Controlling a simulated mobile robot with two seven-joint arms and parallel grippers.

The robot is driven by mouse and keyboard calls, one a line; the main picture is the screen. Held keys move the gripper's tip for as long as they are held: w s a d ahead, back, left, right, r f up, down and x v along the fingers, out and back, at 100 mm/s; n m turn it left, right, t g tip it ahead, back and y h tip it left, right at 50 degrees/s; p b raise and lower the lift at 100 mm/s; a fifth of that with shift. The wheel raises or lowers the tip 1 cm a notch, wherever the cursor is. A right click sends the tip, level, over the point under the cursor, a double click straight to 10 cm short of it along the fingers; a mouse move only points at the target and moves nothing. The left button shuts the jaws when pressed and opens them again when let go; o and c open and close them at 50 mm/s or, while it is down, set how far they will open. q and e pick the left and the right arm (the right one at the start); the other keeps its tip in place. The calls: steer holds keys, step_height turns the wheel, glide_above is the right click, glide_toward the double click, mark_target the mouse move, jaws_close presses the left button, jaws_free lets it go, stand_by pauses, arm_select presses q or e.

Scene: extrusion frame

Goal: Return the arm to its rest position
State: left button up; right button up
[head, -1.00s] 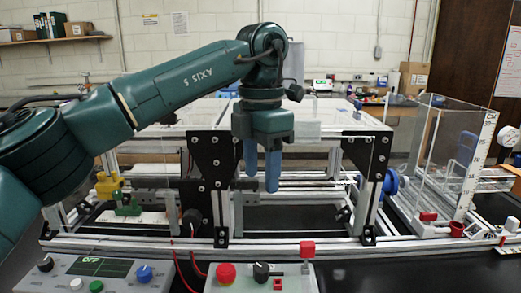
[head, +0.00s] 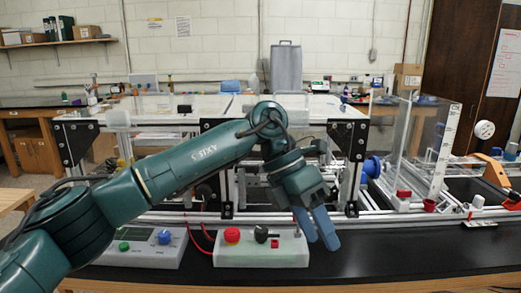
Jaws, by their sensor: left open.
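My left arm comes in from the left in the head view, dark green. Its left gripper (head: 318,228) has two blue fingers pointing down and slightly right. The fingers are apart and I see nothing between them. They appear in front of the right end of the grey control box (head: 262,250) with the red button (head: 232,235); I cannot tell whether they touch it. The extrusion frame (head: 355,170) stands behind the gripper, partly hidden by the arm. My right gripper is not in view.
A clear tank (head: 425,140) and a blue round part (head: 372,167) are at the right. The black bench top (head: 420,255) is bare at the front right.

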arm_select(q)
steer(key=s+d+n+g+h, duration=0.45)
steer(key=s+d+h, duration=0.2)
steer(key=h, duration=0.65)
steer(key=w+a+f+n+t+y, duration=0.2)
steer(key=a+f+n+t, duration=0.25)
steer(key=n+t, duration=0.45)
steer(key=w+a+f+n+t+y+p, duration=0.15)
steer(key=a+f+n+t, duration=0.3)
steer(key=n+t, duration=0.55)
steer(key=w+a+f+n+t+y, duration=0.1)
steer(key=w+a+f+n+t, duration=0.4)
steer(key=n, duration=0.7)
steer(key=s+a+f+n+g+y, duration=0.2)
steer(key=s+a+f+n+y, duration=0.3)
steer(key=s+a+f, duration=0.3)
steer(key=s+a+f+n+g+y, duration=0.3)
steer(key=s+a+f+n+y, duration=0.2)
steer(key=s+a+f, duration=0.3)
step_height(320, 180, down, 5)
steer(key=shift+s+r+n, duration=0.15)
steer(key=shift+s+n, duration=0.2)
steer(key=shift+s, duration=0.75)
steer(key=shift+d+y, duration=0.1)
steer(key=shift+y, duration=0.15)
